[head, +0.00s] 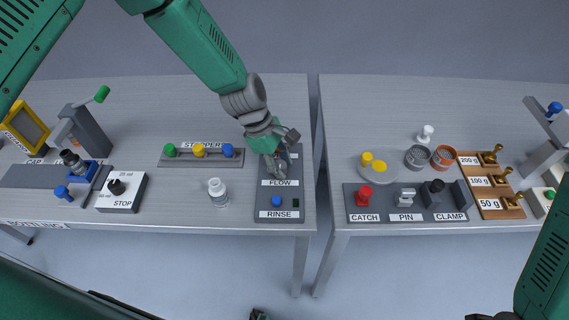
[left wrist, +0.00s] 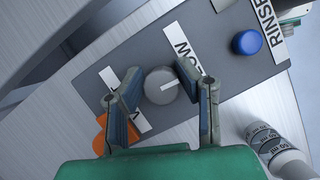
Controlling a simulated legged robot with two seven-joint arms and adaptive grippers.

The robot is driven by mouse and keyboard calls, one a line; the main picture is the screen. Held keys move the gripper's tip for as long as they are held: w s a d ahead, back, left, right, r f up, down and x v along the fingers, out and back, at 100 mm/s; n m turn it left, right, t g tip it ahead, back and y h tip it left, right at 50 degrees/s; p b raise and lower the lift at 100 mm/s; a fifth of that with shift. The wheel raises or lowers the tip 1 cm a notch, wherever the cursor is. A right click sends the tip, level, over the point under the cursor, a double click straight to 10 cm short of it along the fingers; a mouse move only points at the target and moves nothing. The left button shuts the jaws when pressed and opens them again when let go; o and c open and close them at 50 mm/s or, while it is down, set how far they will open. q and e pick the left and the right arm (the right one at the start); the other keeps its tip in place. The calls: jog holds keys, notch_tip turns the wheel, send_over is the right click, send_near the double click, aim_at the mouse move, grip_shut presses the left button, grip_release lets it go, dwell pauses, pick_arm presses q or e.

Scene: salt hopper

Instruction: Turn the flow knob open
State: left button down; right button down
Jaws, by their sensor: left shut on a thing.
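The flow knob (left wrist: 161,85) is a round grey knob with a pale mark on its face, on a dark grey panel (left wrist: 215,58) in the left wrist view. My left gripper (left wrist: 158,96) has one finger on each side of the knob and is shut on it. In the head view my left gripper (head: 277,168) comes down over the panel (head: 262,205) just behind the FLOW label (head: 280,183) and hides the knob. My right gripper cannot be made out; only green parts of my right arm show at the lower right.
A blue RINSE button (head: 276,201) sits at the panel's near end. A rack with coloured stoppers (head: 199,151) lies farther left. A gap separates this table from the right one, which holds the clamp panel (head: 376,212).

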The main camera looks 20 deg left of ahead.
pick_arm(q)
jog(key=m, duration=0.2)
jog(key=m+g, duration=0.1)
jog(key=m, duration=0.1)
jog(key=shift+w+a, duration=0.2)
jog(key=shift+a, duration=0.15)
jog(key=m+g+y+b, duration=0.1)
jog(key=m, duration=0.3)
jog(key=shift+m+g, duration=0.3)
jog(key=shift+g, duration=0.1)
jog(key=m+y, duration=0.1)
jog(key=m, duration=0.1)
jog(key=m+g+b, duration=0.1)
jog(key=m, duration=0.1)
jog(key=shift+w+m+y, duration=0.1)
jog(key=shift+m+y, duration=0.2)
jog(key=shift+y, duration=0.1)
jog(key=shift+d+r+m+y+b, duration=0.1)
jog(key=shift+m+y+b, duration=0.45)
jog(key=shift+m, duration=1.25)
jog(key=shift+y, duration=0.25)
jog(key=c, duration=1.2)
grip_release()
